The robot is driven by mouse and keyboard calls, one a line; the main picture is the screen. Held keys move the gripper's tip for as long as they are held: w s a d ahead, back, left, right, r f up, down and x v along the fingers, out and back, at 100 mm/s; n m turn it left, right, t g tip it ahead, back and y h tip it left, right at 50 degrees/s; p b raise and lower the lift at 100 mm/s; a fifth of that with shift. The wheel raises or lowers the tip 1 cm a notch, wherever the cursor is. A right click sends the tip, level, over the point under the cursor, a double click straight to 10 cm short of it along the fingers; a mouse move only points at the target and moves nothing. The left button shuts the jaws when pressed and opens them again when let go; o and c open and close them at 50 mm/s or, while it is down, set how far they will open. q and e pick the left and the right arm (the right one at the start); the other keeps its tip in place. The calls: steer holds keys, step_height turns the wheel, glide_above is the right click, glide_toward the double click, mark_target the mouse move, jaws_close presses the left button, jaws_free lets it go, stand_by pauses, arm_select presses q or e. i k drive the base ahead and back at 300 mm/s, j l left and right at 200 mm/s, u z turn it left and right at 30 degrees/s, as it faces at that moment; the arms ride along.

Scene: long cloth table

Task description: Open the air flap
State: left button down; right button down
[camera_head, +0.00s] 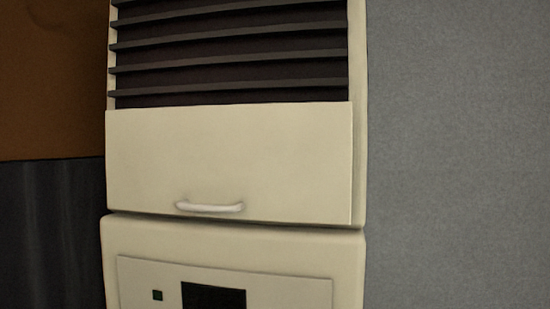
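In the head view, a cream cabinet-like unit stands upright in the middle. A flat cream flap panel (230,155) covers its front below the dark louvres, and its face looks flush with the unit. A pale bar handle (210,207) sits near the flap's lower edge, left of its middle. Dark horizontal louvre slats (228,48) show above the flap, with dark gaps between them. Neither of my grippers is in view.
The lower body (120,240) of the unit carries a panel with a dark square screen (213,296) and a small dark green button (158,295). A grey wall (460,150) fills the right. A brown surface (50,80) and a dark surface (50,230) fill the left.

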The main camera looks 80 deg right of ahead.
mark_target(291, 163)
steer(key=z, duration=2.7)
